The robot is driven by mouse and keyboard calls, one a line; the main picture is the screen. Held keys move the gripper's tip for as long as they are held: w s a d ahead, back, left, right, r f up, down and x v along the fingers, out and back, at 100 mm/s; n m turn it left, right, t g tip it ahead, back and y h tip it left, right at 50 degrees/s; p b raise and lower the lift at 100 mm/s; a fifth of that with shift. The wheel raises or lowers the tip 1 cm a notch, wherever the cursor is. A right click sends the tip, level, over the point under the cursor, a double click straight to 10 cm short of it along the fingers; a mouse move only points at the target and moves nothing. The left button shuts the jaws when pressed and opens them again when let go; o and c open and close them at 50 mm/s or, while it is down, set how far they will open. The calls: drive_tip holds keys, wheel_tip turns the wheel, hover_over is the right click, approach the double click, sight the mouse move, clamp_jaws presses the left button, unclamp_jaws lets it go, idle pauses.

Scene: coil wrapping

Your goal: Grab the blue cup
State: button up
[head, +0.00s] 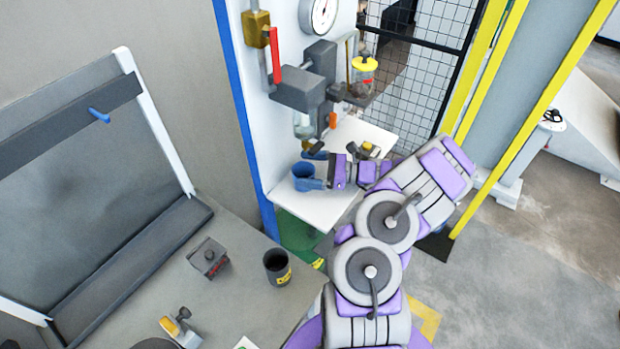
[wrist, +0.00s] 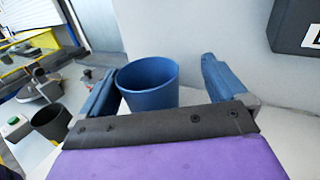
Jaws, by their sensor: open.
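The blue cup (head: 304,178) stands upright on a small white shelf (head: 318,215) beside the wall panel in the head view. In the wrist view the blue cup (wrist: 150,84) is between the two blue fingers, nearer the left one. My gripper (wrist: 163,85) is open around the cup, with a clear gap to the right finger. In the head view my gripper (head: 318,183) is at the cup's right side, and its fingers are hard to tell from the cup. The cup's lower part is hidden by the gripper's dark edge in the wrist view.
A black cup (head: 277,267) and a grey box (head: 208,258) stand on the grey table in front. Valves and a grey pipe block (head: 302,90) hang on the panel above the shelf. A yellow post (head: 535,115) stands to the right.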

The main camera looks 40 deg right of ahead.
sight(293, 169)
drive_tip(key=a, duration=0.1)
drive_tip(key=w+a, duration=0.1)
drive_tip(key=a, duration=0.1)
drive_tip(key=shift+r, duration=0.2)
drive_tip(key=shift+a, duration=0.2)
drive_tip(key=shift+c, duration=1.3)
drive_tip(key=shift+d, duration=0.65)
drive_tip(key=c, duration=0.6)
drive_tip(key=shift+a, duration=0.2)
drive_tip(key=c, duration=0.3)
drive_tip(key=shift+a, duration=0.25)
drive_tip(key=shift+r, duration=0.1)
